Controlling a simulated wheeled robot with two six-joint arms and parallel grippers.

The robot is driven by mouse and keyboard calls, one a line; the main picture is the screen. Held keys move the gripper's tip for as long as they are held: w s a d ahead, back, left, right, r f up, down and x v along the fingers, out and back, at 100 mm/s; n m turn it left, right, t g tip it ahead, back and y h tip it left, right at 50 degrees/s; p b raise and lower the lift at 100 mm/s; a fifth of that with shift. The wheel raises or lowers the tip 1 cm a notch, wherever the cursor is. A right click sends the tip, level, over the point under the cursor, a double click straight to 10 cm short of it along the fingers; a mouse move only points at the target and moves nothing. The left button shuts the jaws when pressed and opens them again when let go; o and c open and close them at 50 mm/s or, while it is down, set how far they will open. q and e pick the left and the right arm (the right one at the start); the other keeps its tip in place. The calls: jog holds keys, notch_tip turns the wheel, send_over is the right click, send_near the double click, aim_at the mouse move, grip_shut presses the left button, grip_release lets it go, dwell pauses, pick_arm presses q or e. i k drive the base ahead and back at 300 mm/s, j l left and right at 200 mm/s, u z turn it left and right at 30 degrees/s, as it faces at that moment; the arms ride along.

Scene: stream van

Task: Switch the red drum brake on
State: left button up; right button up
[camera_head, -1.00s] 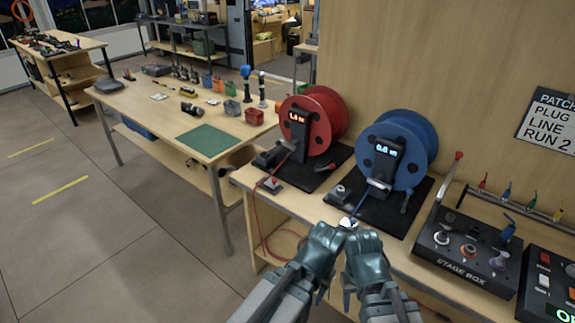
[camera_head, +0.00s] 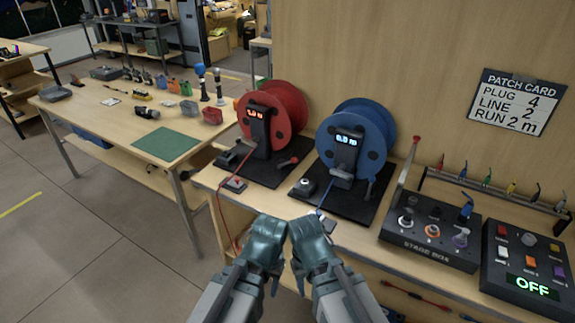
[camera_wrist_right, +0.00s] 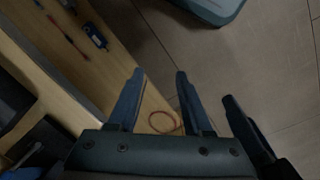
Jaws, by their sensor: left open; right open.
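The red drum (camera_head: 287,108) stands upright on a black base mat (camera_head: 262,172) on the bench, with a dark display post (camera_head: 259,130) showing small red digits. A red-tipped lever (camera_head: 289,162) lies low at its right front. My left gripper (camera_head: 265,245) and right gripper (camera_head: 312,248) are side by side before the bench, below the drums. The right wrist view shows the right gripper's fingers (camera_wrist_right: 160,92) apart and empty. The left fingertips are mostly hidden.
The blue drum (camera_head: 357,140) stands right of the red one. Further right are the stage box (camera_head: 430,232) and a switch panel (camera_head: 527,262) reading OFF. A red cable (camera_head: 220,215) hangs over the bench's front edge. A side table (camera_head: 110,125) is at left.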

aim_at(288, 163)
jog(key=i+j, duration=0.15)
jog(key=j, duration=0.15)
jog(key=i+j+u, duration=0.1)
jog(key=j, duration=0.25)
jog(key=i+j, duration=0.15)
jog(key=j, duration=0.15)
jog(key=i+j, duration=0.15)
jog(key=j, duration=0.2)
jog(key=u, duration=0.05)
